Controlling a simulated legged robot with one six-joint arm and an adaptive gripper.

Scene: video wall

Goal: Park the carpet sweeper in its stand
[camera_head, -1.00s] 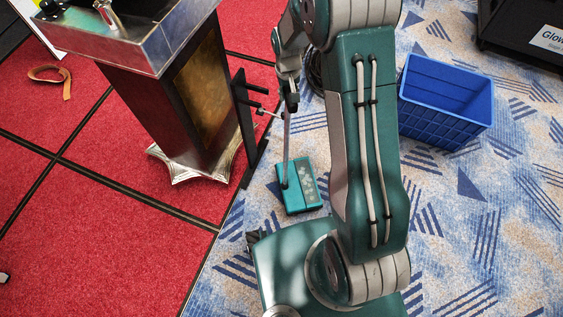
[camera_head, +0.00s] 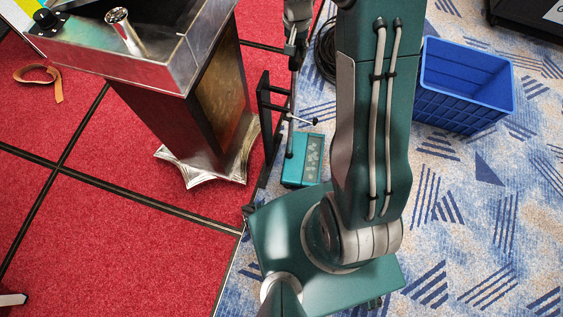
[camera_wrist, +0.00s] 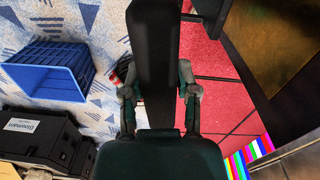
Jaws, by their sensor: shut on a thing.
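The carpet sweeper has a teal head (camera_head: 302,160) with a pale pattern, resting on the blue patterned carpet, and a thin handle (camera_head: 291,105) rising nearly upright. My gripper (camera_head: 296,38) is shut on the upper handle; in the head view the arm partly hides the grip. In the wrist view a broad black part (camera_wrist: 154,60), seemingly the handle grip, lies between the fingers of my gripper (camera_wrist: 158,95). The black stand (camera_head: 267,115) with short prongs is just left of the handle. I cannot tell whether the handle is between the prongs.
A lectern (camera_head: 215,100) with a metal foot stands left of the stand on red carpet. A blue crate (camera_head: 465,88) is to the right and also shows in the wrist view (camera_wrist: 45,75). Black cases (camera_wrist: 40,140) lie beyond. A coiled cable (camera_head: 325,52) is behind my arm.

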